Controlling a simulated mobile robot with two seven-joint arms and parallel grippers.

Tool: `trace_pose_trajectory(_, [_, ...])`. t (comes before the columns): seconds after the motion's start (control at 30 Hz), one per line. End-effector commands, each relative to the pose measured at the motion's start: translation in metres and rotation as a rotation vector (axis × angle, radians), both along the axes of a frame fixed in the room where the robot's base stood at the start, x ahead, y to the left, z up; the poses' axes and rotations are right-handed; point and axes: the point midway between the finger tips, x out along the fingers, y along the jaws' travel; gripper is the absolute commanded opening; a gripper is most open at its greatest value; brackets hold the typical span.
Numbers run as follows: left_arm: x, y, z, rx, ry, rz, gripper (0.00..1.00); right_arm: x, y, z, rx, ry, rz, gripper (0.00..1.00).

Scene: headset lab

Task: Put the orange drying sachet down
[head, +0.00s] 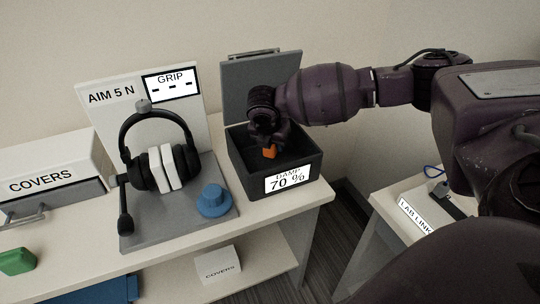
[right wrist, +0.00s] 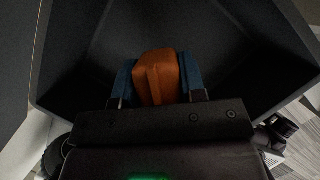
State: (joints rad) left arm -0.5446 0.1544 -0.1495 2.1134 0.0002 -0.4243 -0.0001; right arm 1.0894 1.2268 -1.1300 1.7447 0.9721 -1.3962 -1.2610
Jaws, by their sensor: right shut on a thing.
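The orange drying sachet (head: 270,152) is between the fingers of my right gripper (head: 268,146), inside the opening of the dark open box (head: 235,166) labelled "DAMP 70 %". In the right wrist view the sachet (right wrist: 157,77) is pinched between the two blue fingertips of my right gripper (right wrist: 158,85), with the dark inside of the box (right wrist: 240,75) around and beyond it. I cannot tell whether the sachet touches the box floor. The box's lid (head: 240,88) stands open behind it. My left gripper is not in view.
A headset (head: 127,150) hangs on a stand with a blue knob (head: 213,200), left of the box. A "COVERS" drawer unit (head: 45,172) and a green block (head: 17,261) are farther left. A side table with a "LAB LINK" label (head: 415,216) stands right, across a gap.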

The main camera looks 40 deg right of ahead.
Motion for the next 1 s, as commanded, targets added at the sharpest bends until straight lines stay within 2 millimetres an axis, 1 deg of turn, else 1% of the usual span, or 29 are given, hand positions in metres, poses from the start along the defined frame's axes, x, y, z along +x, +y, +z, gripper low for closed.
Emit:
trace_pose_trajectory(0.03, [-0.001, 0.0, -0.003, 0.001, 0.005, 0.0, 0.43, 0.0, 0.0, -0.008, 0.0, 0.003, -0.001, 0.1])
trace_pose_trajectory(0.27, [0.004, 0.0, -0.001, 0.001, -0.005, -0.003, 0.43, 0.0, 0.0, -0.019, 0.001, 0.0, -0.001, 0.1])
trace_pose_trajectory(0.47, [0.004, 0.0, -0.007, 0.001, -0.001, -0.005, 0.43, -0.001, 0.0, -0.046, 0.0, 0.005, -0.001, 0.1])
trace_pose_trajectory(0.5, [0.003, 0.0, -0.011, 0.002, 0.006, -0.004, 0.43, 0.002, 0.0, -0.05, 0.0, 0.004, 0.0, 0.1])
trace_pose_trajectory(0.57, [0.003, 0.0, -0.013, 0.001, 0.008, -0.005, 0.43, 0.004, -0.001, -0.052, 0.001, 0.002, 0.0, 0.1])
trace_pose_trajectory(0.77, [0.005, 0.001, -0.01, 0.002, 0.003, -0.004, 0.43, 0.004, -0.001, -0.048, 0.001, -0.003, -0.001, 0.1])
trace_pose_trajectory(0.93, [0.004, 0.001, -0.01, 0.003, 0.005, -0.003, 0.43, 0.003, 0.0, -0.051, 0.001, -0.002, 0.0, 0.1])
trace_pose_trajectory(0.97, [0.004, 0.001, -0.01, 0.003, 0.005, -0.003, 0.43, 0.004, 0.0, -0.051, 0.001, -0.002, 0.0, 0.42])
trace_pose_trajectory(1.0, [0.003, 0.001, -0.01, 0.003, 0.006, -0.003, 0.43, 0.004, 0.0, -0.051, 0.001, -0.002, 0.0, 0.48])
